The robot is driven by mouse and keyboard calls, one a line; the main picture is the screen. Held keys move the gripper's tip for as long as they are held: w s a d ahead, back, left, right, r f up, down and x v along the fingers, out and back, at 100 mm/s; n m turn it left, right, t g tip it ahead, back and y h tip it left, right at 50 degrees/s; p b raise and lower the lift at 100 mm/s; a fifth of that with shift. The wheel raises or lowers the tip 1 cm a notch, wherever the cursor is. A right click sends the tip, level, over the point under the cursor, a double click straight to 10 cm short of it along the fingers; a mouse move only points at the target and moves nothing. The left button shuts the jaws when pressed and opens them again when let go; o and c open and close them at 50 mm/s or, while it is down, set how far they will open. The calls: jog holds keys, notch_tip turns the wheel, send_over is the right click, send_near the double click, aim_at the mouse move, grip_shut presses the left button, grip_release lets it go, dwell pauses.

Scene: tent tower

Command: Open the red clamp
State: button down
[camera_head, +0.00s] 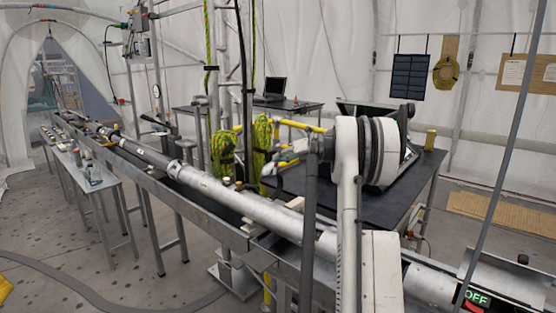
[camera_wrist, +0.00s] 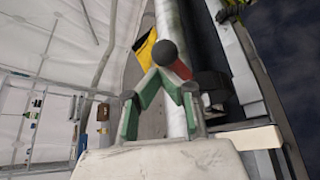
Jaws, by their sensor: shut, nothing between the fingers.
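In the wrist view a red part (camera_wrist: 181,69), which looks like the red clamp's lever, lies beside the long metal tube. A dark round knob (camera_wrist: 165,52) sits at its upper left end. My gripper (camera_wrist: 163,73) has its green and grey fingers drawn together at the tips, right at the knob and the red part. The fingers look shut with nothing between them. I cannot tell if the tips touch the knob. The rest of the clamp is hidden. In the head view I cannot make out the clamp or my fingers behind my arm.
The long metal tube (camera_head: 205,187) rests along a rail bench. A black table (camera_head: 410,170) stands behind it with yellow pieces (camera_head: 300,127). Green-yellow rope coils (camera_head: 222,148) hang near the middle. A side table (camera_head: 95,183) stands left.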

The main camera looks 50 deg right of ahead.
jog(key=s+d, duration=0.1)
jog(key=s, duration=0.8)
jog(key=shift+s+d+f, duration=0.15)
jog(key=shift+d+f, duration=0.05)
jog(key=shift+a, duration=0.15)
dwell(0.3)
